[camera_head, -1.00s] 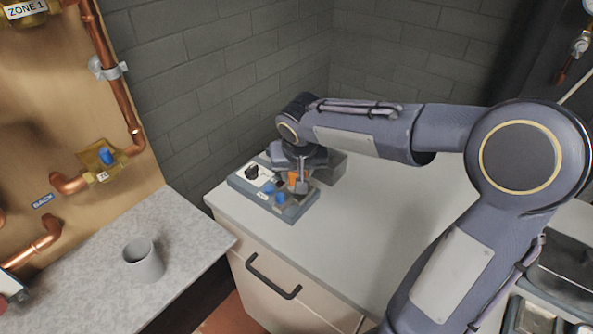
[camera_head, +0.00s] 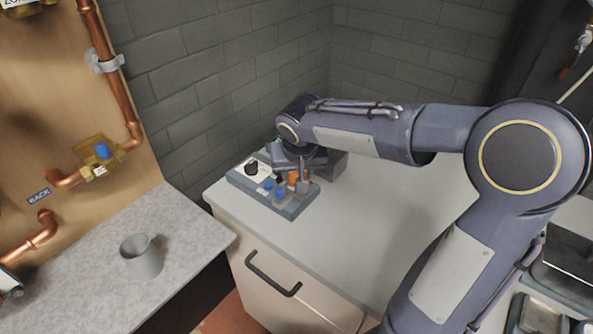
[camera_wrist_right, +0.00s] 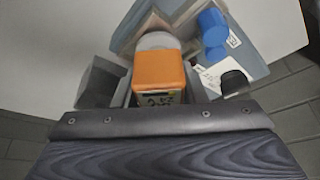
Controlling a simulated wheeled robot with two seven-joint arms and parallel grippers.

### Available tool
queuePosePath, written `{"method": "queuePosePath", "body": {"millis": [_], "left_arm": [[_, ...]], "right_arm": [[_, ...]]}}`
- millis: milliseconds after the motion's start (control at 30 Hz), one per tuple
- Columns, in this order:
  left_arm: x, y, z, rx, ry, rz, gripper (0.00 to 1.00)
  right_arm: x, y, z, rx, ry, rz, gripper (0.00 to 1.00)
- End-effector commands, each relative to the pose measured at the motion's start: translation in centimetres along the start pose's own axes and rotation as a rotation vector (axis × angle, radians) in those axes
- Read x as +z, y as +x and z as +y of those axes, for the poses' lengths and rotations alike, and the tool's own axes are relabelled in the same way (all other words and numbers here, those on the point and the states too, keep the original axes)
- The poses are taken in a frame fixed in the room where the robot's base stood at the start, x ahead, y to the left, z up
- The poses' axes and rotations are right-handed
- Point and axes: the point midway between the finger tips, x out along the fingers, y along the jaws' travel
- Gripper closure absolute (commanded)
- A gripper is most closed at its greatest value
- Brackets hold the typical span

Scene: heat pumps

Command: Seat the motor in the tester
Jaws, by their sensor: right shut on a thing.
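The motor (camera_wrist_right: 160,72) is an orange block with small print on its near face and a round grey part beyond it. My right gripper (camera_wrist_right: 150,88) is shut on it, with dark fingers on both sides. In the head view, the orange motor (camera_head: 292,177) shows under my right gripper (camera_head: 298,168), over the right part of the tester. The tester (camera_head: 243,181) is a blue-grey box with a white label, blue knobs and a black knob. It also shows in the wrist view (camera_wrist_right: 250,48). Whether the motor touches its seat is hidden. My left gripper is out of view.
The tester lies on a light worktop (camera_head: 370,225) near its left corner, by a grey brick wall. A grey cup (camera_head: 143,259) stands on a separate speckled counter (camera_head: 90,275) at left. Copper pipes (camera_head: 112,75) run over a board behind it. The worktop's middle is clear.

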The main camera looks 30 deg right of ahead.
Motion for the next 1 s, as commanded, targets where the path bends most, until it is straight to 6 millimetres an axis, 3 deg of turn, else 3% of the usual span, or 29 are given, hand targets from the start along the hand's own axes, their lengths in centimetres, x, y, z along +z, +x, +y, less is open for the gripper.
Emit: {"method": "queuePosePath", "body": {"millis": [33,200,567,1000], "left_arm": [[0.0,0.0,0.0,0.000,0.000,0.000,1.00],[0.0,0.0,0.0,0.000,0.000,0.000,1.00],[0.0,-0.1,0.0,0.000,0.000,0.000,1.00],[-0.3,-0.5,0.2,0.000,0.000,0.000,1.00]], "right_arm": [[0.0,0.0,0.0,-0.001,0.000,0.001,0.59],[0.0,0.0,0.0,0.000,0.000,0.001,0.37],[0.0,-0.7,0.0,0.000,0.000,0.002,0.37],[-0.1,-7.2,0.0,-0.002,0.001,0.003,0.37]]}}
